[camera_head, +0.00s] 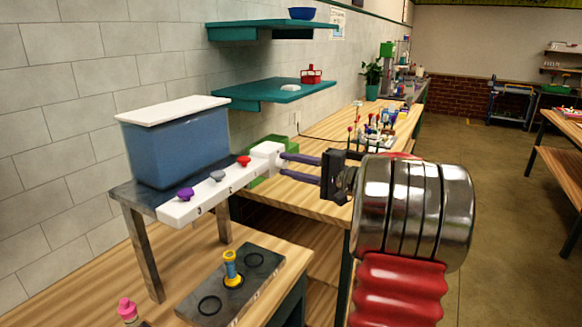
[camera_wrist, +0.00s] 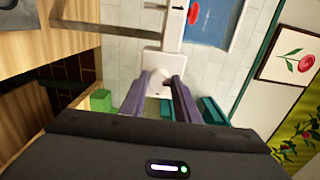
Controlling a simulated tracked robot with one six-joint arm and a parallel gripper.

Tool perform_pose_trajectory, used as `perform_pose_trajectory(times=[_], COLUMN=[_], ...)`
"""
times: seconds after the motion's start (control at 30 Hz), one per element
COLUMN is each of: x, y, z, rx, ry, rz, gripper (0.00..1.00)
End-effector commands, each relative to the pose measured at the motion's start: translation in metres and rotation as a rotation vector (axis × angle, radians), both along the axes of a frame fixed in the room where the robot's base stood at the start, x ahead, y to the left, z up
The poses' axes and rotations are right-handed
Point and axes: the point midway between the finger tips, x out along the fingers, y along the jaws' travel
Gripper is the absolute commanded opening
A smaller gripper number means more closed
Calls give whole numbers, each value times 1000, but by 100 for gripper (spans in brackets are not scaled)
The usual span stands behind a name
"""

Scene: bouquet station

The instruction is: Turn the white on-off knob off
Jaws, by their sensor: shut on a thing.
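A white control bar (camera_head: 218,197) runs along the front of the stand under a blue tank (camera_head: 182,150). It carries a purple knob (camera_head: 185,194), a grey knob (camera_head: 217,176) and a red knob (camera_head: 243,161). My gripper (camera_head: 284,164) reaches in from the right, its two purple fingers at the white block (camera_head: 266,152) at the bar's right end. In the wrist view the fingers converge on a pale knob, the white knob (camera_wrist: 157,79), and are shut on it. The fingers cover much of it, and its turn position cannot be read.
A dark plate (camera_head: 262,282) with ring marks holds a yellow and blue piece (camera_head: 231,270) on the lower table. A pink bottle (camera_head: 128,310) stands at front left. A green box (camera_head: 272,167) sits close behind the fingers. Teal shelves (camera_head: 275,93) hang on the wall above.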

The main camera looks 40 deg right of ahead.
Motion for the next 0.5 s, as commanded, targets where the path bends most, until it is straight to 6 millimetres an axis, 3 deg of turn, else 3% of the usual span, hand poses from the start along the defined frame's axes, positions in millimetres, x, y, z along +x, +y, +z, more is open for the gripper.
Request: perform_pose_trajectory(times=[0.47,0.5], x=[0,0], y=[0,0], z=[-5,-5], rx=[-16,-16], ry=[3,3], rz=[0,0], gripper=[6,31])
